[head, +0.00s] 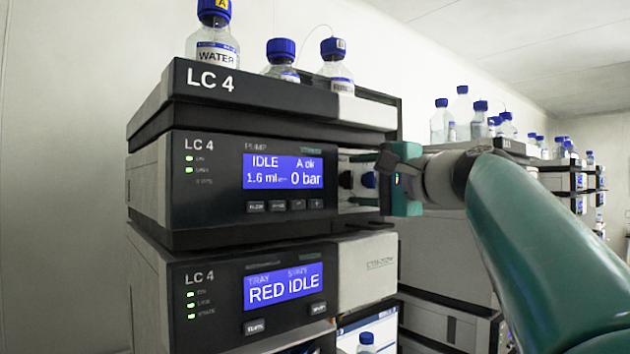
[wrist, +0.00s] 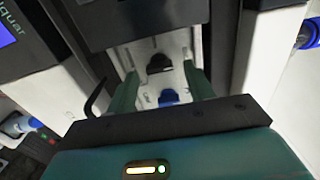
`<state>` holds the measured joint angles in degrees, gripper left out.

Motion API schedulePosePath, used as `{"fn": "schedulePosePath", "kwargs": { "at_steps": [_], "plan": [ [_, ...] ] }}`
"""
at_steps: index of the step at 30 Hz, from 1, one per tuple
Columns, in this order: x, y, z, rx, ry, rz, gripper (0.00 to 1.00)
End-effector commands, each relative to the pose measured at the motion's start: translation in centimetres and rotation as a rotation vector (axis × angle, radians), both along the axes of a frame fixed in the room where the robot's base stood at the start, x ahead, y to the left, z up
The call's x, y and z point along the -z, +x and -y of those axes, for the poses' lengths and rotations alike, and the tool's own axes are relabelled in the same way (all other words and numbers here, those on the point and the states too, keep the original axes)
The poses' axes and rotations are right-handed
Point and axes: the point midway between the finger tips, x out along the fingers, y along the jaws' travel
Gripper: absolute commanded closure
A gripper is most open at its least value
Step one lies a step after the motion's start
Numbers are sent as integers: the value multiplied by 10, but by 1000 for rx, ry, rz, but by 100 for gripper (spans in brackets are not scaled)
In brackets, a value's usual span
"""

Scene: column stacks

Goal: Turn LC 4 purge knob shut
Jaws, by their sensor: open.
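The LC 4 pump module (head: 222,215) shows IDLE, 1.6 ml and 0 bar in the head view. In the pale recess right of its display are a dark knob (head: 346,180) and a blue knob (head: 369,180). I cannot tell which one is the purge knob or how far it is turned. My gripper (head: 388,180) is at the right side of this recess, partly covering it. In the wrist view, my gripper (wrist: 160,70) has its two green fingers apart. The dark knob (wrist: 159,64) lies ahead between the fingertips, and the blue knob (wrist: 168,96) shows between the fingers. Contact is unclear.
Below the pump is another LC 4 module (head: 220,315) reading RED IDLE, with a pale panel (head: 367,265). Bottles, including a WATER bottle (head: 213,55), stand on top of the stack. Another stack with bottles (head: 480,120) stands behind at the right.

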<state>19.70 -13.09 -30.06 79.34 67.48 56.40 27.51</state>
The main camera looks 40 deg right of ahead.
Motion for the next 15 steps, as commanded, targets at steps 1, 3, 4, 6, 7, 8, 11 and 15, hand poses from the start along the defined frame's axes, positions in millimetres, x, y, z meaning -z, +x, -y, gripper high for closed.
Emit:
{"fn": "schedulePosePath", "kwargs": {
  "at_steps": [1, 3, 4, 6, 7, 8, 11, 15],
  "plan": [
    [0, -1, 0, 0, 0, 0, 47],
    [-1, -4, 0, 1, -1, 1, 47],
    [-1, -6, 0, 1, -1, 1, 47],
    [-1, -14, 1, 2, -1, 2, 47],
    [-1, -19, 1, 2, -1, 2, 47],
    [-1, -24, 1, 2, -1, 2, 47],
    [-1, -45, 2, 2, -1, 4, 47],
    [-1, -77, 2, 2, -1, 3, 47]
  ]
}}
